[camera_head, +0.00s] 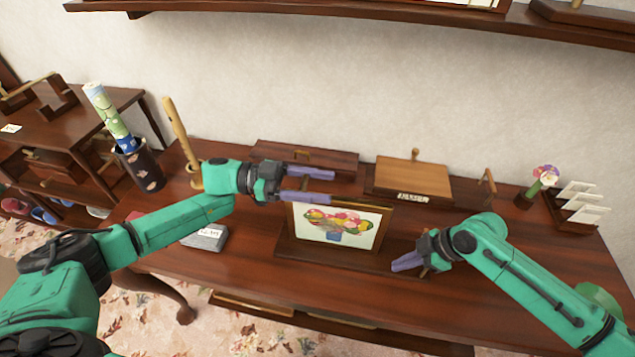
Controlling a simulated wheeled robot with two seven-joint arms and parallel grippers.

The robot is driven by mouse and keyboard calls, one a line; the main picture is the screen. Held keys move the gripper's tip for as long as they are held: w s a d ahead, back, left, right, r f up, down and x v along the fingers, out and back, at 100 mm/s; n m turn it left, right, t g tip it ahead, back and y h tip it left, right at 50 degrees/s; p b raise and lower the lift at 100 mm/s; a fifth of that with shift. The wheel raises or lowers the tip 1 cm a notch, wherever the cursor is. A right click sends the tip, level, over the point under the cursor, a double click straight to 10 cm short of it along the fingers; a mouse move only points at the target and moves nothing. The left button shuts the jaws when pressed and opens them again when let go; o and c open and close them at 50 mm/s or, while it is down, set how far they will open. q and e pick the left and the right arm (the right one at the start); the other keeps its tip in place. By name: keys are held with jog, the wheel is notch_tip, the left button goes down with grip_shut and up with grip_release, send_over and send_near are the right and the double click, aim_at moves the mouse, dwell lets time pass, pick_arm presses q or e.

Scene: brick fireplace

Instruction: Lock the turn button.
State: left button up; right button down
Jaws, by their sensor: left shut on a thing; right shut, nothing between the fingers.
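A framed flower picture (345,224) stands upright on a wooden base (330,258) on the desk, its front facing me. My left gripper (325,187) is at the frame's top left, its purple fingers on either side of the upper edge. It is shut on the frame, though the exact contact is hard to see. My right gripper (405,263) is shut and empty, low beside the frame's right side, just above the desk. I cannot make out a turn button; the back of the frame is hidden.
Behind on the desk (250,255) are a wooden box (413,178) with a label and a dark box (310,155). A flower vase (540,183) and card rack (580,205) stand right. A dark pot (138,165) and grey block (206,237) are left. A shelf (380,17) hangs above.

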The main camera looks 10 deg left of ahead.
pick_arm(q)
jog(key=shift+s+d+m+g, duration=0.1)
jog(key=shift+s+m+g, duration=0.15)
jog(key=shift+m+g, duration=0.25)
pick_arm(e)
jog(key=shift+s+a+f, duration=0.1)
jog(key=shift+s+f, duration=0.15)
pick_arm(q)
jog(key=o, duration=1.4)
jog(key=shift+d, duration=0.1)
jog(key=shift+w, duration=0.1)
jog(key=a, duration=1.2)
jog(key=shift+a, duration=0.1)
